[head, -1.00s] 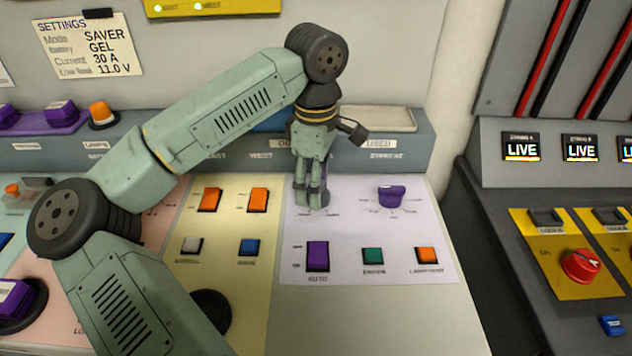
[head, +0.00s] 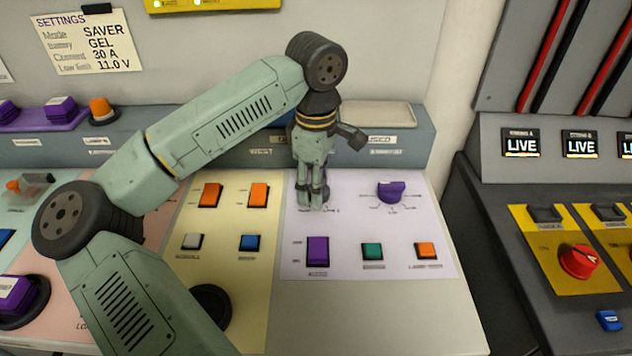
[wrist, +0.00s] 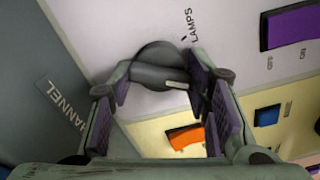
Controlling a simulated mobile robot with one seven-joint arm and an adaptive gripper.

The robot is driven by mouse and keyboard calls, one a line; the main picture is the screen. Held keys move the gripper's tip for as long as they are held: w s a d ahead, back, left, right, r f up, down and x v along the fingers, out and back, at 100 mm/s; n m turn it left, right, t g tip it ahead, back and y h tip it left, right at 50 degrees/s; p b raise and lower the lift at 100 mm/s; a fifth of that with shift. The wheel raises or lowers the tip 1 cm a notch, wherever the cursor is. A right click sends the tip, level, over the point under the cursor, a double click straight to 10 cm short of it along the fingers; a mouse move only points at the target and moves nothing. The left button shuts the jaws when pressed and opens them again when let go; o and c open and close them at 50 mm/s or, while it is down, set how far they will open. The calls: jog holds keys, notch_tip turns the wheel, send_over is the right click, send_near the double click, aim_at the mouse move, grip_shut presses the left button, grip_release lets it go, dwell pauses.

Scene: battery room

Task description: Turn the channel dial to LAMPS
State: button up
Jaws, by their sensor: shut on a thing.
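The channel dial (wrist: 158,68) is a round dark grey knob with a raised grip bar and a white pointer line. My gripper (wrist: 160,92) is shut on its grip bar, one finger on each side. In the wrist view the pointer line faces right, while the LAMPS label (wrist: 190,24) and its tick lie up and to the right of the dial, so the pointer appears off that tick. A CHANNEL label (wrist: 62,105) shows at left. In the head view my gripper (head: 313,196) points down on the pale lilac panel (head: 440,262) and hides most of the dial.
A purple rotary knob (head: 390,191) stands right of my gripper. A purple switch (head: 318,251), a green button (head: 372,251) and an orange button (head: 426,251) sit in front. Orange rockers (head: 258,195) are at left. A grey ledge (head: 410,150) runs behind.

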jog(key=shift+c, duration=0.7)
jog(key=shift+n+b, duration=0.3)
jog(key=shift+b, duration=0.1)
jog(key=shift+f+n+b, duration=0.15)
jog(key=shift+n+b, duration=0.35)
jog(key=shift+b, duration=0.15)
jog(key=shift+n+b, duration=1.2)
jog(key=n+b, duration=0.2)
jog(key=n, duration=0.1)
jog(key=shift+s+n, duration=0.1)
jog(key=shift+n, duration=0.2)
jog(key=n+b, duration=0.2)
jog(key=n, duration=0.2)
jog(key=shift+d+r+n, duration=0.1)
jog(key=shift+r+n, duration=0.1)
jog(key=shift+n, duration=0.1)
jog(key=o, duration=1)
